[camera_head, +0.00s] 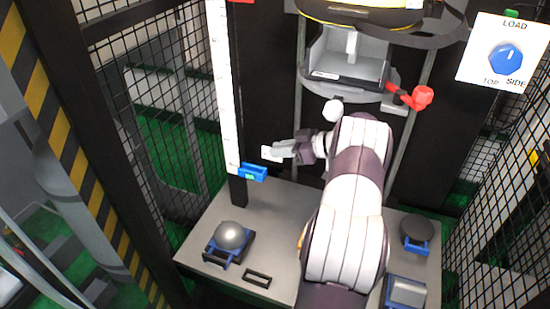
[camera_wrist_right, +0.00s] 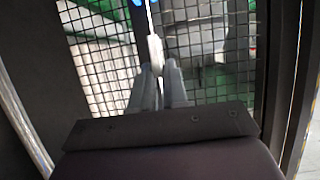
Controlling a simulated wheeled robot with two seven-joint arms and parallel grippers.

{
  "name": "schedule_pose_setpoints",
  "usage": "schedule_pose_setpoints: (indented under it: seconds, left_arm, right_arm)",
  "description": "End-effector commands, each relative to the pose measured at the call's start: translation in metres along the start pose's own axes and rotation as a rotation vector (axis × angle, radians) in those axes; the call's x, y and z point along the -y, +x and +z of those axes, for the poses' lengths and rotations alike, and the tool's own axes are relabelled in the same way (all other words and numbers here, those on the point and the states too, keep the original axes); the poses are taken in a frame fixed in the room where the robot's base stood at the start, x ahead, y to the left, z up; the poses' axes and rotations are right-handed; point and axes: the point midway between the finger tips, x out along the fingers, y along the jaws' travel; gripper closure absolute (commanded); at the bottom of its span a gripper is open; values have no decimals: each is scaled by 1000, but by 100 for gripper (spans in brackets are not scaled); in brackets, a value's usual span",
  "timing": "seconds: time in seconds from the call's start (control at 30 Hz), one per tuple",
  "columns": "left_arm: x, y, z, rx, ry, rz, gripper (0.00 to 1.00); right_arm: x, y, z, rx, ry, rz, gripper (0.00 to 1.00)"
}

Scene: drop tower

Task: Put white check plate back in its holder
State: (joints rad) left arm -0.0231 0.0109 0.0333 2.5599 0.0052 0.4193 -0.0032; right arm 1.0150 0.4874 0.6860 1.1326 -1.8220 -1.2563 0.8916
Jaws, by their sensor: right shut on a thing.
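My right gripper (camera_head: 280,152) reaches in from the right and is shut on the small white check plate (camera_head: 267,152). The plate is held upright near the white scale strip. In the right wrist view the plate (camera_wrist_right: 154,50) shows edge-on between the two grey fingers (camera_wrist_right: 158,75). In the wrist view, blue parts (camera_wrist_right: 138,3) show at the top edge. My left gripper is not in view.
The white scale strip (camera_head: 224,90) stands on a black post. Mesh walls (camera_head: 160,110) enclose the space.

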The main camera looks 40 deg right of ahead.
Motion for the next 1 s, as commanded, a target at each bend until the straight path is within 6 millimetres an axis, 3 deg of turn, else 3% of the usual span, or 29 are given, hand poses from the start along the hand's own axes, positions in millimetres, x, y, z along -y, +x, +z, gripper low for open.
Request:
schedule_pose_setpoints:
  seconds: [0.1, 0.33, 0.53, 1.0]
  left_arm:
    - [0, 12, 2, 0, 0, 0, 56]
    - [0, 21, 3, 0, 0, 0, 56]
    - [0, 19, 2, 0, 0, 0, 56]
    - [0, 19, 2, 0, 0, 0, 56]
  right_arm:
    - [-5, 42, 10, 0, -2, -4, 100]
    - [-14, 98, 19, 0, 0, -1, 100]
    - [-14, 105, 44, 0, 1, 1, 100]
    - [-14, 108, 51, 0, 1, 1, 100]
